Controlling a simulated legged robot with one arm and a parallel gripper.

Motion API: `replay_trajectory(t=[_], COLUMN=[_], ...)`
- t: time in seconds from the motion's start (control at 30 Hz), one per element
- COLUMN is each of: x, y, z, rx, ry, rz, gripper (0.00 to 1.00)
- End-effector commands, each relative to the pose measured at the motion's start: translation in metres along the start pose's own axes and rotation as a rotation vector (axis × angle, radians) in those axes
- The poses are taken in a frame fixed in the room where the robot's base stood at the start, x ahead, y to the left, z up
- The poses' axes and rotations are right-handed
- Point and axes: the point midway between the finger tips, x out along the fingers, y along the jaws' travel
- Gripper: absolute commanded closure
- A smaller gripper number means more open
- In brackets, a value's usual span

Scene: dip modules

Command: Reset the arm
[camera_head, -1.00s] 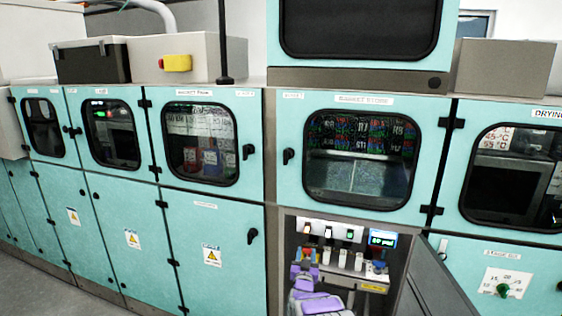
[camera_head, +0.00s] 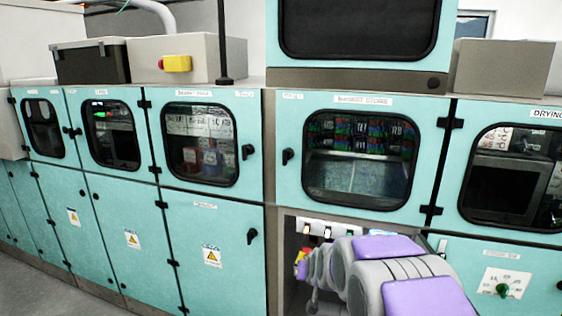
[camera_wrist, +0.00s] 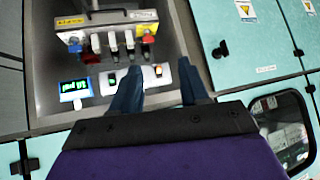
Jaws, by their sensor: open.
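My gripper (camera_wrist: 160,88) shows in the wrist view with two dark blue fingers apart and nothing between them. It is in front of an open compartment with a control panel (camera_wrist: 108,85). The panel has a lit green display (camera_wrist: 75,88), several switches, and a row of dark-tipped levers or plugs (camera_wrist: 113,42) under a labelled plate. In the head view my grey and purple arm extends across the open compartment (camera_head: 290,226) and hides most of the panel. The gripper's fingers are hard to make out there.
Teal cabinets with windowed doors (camera_head: 355,150) line the wall. A lower door (camera_head: 212,250) with a warning label is closed at left. A yellow button box (camera_head: 177,63) sits on top. Floor is free at far left.

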Motion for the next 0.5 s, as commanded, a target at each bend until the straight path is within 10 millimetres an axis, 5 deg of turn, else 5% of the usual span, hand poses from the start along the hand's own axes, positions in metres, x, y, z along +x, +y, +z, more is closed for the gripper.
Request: replay_trajectory(t=[0.5], x=[-0.191], y=[0.019], z=[0.148], rx=[-0.023], ry=[-0.484], rz=[0.017], gripper=[0.55])
